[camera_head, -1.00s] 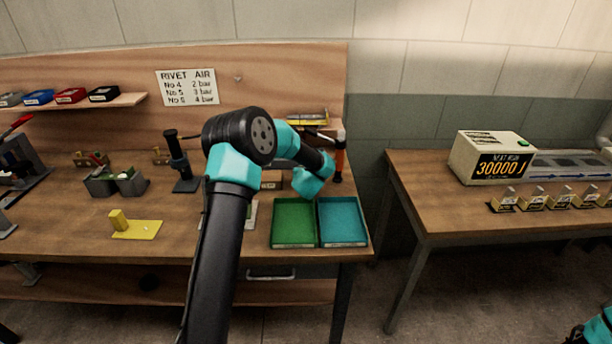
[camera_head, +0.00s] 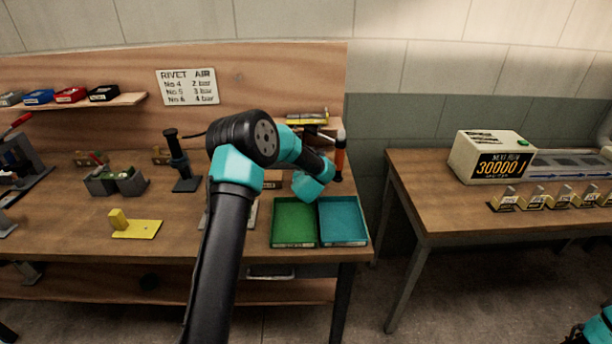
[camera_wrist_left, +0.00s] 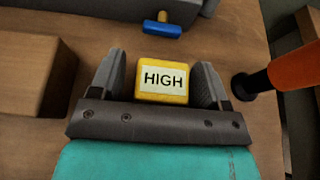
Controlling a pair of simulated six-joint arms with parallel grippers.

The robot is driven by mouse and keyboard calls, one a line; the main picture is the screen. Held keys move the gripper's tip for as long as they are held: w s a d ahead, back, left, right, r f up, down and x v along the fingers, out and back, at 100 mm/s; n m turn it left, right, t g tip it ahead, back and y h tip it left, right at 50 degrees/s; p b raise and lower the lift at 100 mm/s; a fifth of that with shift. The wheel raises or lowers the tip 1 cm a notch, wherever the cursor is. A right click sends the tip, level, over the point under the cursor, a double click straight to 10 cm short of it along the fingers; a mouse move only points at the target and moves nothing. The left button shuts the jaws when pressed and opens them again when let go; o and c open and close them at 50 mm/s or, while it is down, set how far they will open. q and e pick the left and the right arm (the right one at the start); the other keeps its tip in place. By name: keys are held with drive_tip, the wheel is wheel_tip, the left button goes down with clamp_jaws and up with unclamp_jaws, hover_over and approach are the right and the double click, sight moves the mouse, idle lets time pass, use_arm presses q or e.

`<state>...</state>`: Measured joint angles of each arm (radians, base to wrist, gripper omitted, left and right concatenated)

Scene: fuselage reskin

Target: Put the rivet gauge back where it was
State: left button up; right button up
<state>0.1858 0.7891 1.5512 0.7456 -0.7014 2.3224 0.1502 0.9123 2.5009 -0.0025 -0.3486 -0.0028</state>
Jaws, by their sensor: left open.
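A yellow block labelled HIGH (camera_wrist_left: 162,80) lies between the two spread fingers of my left gripper (camera_wrist_left: 160,85) in the left wrist view. Gaps show between block and fingers, and the gripper is open. I cannot tell for sure whether this block is the rivet gauge. In the head view my left wrist is over the back right of the bench, behind the trays, and its fingers are hidden. A yellow plate with an upright block (camera_head: 137,228) lies at the bench's front left. My right gripper is out of view.
A green tray (camera_head: 293,244) and a blue tray (camera_head: 343,243) sit at the bench's front right. An orange-handled tool (camera_wrist_left: 296,68) stands close to the right finger. A wooden block (camera_wrist_left: 28,75) is to the left.

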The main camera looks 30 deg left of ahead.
use_arm(q)
drive_tip(key=shift+r, duration=0.2)
drive_tip(key=v, duration=1.2)
drive_tip(key=shift+r, duration=0.1)
